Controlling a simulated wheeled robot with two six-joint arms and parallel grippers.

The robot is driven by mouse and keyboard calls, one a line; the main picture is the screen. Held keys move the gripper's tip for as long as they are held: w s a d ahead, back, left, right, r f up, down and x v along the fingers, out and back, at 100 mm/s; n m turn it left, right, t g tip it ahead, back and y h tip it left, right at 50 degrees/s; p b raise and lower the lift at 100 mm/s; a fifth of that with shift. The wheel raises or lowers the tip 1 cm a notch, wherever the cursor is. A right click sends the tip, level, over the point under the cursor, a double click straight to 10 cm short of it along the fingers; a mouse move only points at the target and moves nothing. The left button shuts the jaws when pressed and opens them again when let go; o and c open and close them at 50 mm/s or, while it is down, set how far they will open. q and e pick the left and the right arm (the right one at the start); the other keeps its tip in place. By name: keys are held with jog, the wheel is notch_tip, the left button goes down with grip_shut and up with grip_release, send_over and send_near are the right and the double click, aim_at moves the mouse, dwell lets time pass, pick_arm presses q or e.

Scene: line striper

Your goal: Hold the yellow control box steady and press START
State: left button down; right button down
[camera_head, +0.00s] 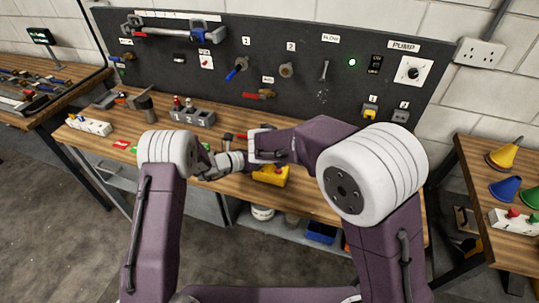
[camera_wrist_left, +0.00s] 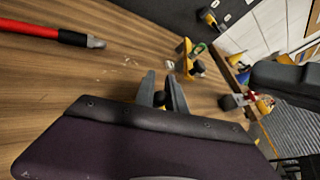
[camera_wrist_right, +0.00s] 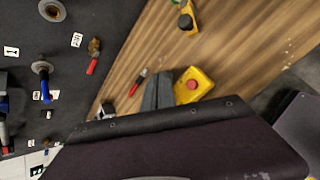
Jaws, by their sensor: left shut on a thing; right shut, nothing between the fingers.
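The yellow control box (camera_head: 271,176) sits on the wooden bench in the head view, partly covered by my arms. The right wrist view shows its yellow top (camera_wrist_right: 204,78) with a red button (camera_wrist_right: 192,84). I cannot make out a START button. My left gripper (camera_wrist_left: 162,88) is shut on the box; only a dark part and a little yellow show between its fingers, and its housing hides the rest. My right gripper (camera_wrist_right: 158,90) is shut and empty, its fingertips beside the red button in the picture. Whether they touch the box is hidden.
A red-handled tool (camera_wrist_right: 137,82) lies near the right fingers. Another yellow item (camera_wrist_right: 189,18) stands farther along the bench. My forearms are close together over the bench.

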aim_at(278, 172)
notch_tip(278, 172, down, 7)
jog(key=shift+f, duration=0.2)
jog(key=shift+f, duration=0.15)
dwell(1.9)
jog(key=shift+f, duration=0.3)
jog(key=shift+f, duration=0.45)
dwell(0.5)
jog(key=shift+r, duration=0.9)
notch_tip(278, 172, up, 6)
